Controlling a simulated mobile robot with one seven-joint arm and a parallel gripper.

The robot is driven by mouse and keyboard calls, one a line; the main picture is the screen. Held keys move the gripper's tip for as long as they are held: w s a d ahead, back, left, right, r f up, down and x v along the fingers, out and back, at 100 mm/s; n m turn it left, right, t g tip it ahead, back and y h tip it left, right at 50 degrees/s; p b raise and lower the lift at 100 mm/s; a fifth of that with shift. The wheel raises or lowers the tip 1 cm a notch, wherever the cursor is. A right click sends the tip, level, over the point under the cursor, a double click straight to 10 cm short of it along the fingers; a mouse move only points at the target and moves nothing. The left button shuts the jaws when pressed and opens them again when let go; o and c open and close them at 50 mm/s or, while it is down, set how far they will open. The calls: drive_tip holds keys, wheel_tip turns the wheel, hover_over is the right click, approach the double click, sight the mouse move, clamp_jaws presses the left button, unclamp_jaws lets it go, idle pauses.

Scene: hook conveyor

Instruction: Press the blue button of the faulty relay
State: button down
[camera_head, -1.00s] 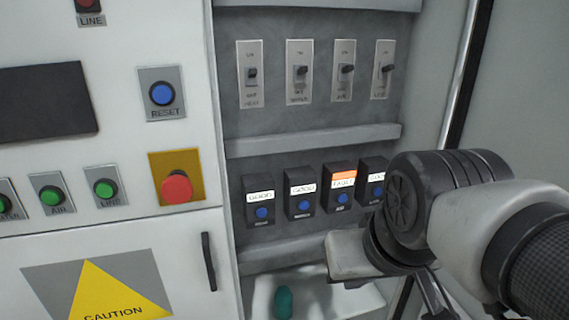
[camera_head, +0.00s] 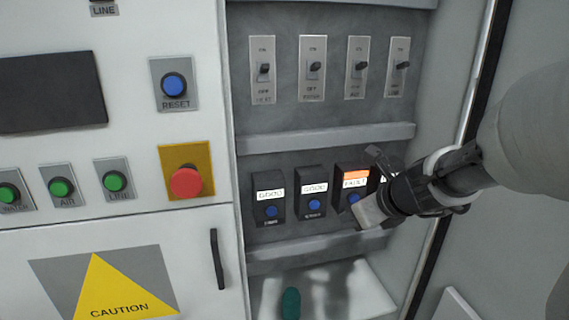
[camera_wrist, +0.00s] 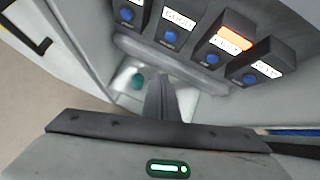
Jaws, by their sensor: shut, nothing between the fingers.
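The faulty relay (camera_head: 352,179) is a black box in the lower row, third from the left, with an orange-lit FAULT label. Its blue button (camera_head: 354,198) shows just left of my gripper (camera_head: 370,208), which overlaps the relay's lower right side. The same relay (camera_wrist: 228,42) and its blue button (camera_wrist: 211,59) show unobstructed in the wrist view. There my gripper's dark shut fingers (camera_wrist: 159,80) point up the picture, below and left of that button, apart from it in the picture. The gripper is shut and empty. Contact is not visible.
Relays labelled GOOD (camera_head: 269,194) stand left of the faulty one; the rightmost relay (camera_wrist: 262,66) is mostly behind my arm in the head view. Switches (camera_head: 312,68) sit above. A shelf edge (camera_head: 330,137) and the cabinet's right wall (camera_head: 440,90) bound the space. A teal object (camera_head: 291,303) stands below.

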sight(354, 199)
drive_tip(key=w+d+f+m+h, duration=0.1)
drive_tip(key=w+d+f+m, duration=0.1)
drive_tip(key=m, duration=0.4)
drive_tip(key=w+d+f+m+h, duration=0.1)
drive_tip(key=w+d+f+m, duration=0.1)
drive_tip(key=d+f+m, duration=0.2)
drive_tip(key=d+m, duration=0.2)
drive_tip(key=d, duration=0.1)
drive_tip(key=shift+w+d+f+m, duration=0.25)
drive_tip(key=shift+w+f+m, duration=0.05)
drive_tip(key=shift+f, duration=0.1)
drive_tip(key=w+a+p, duration=0.2)
drive_tip(key=w, duration=0.6)
drive_tip(key=shift+w, duration=0.35)
drive_tip(key=shift+w, duration=0.1)
idle(0.8)
drive_tip(key=shift+w, duration=0.3)
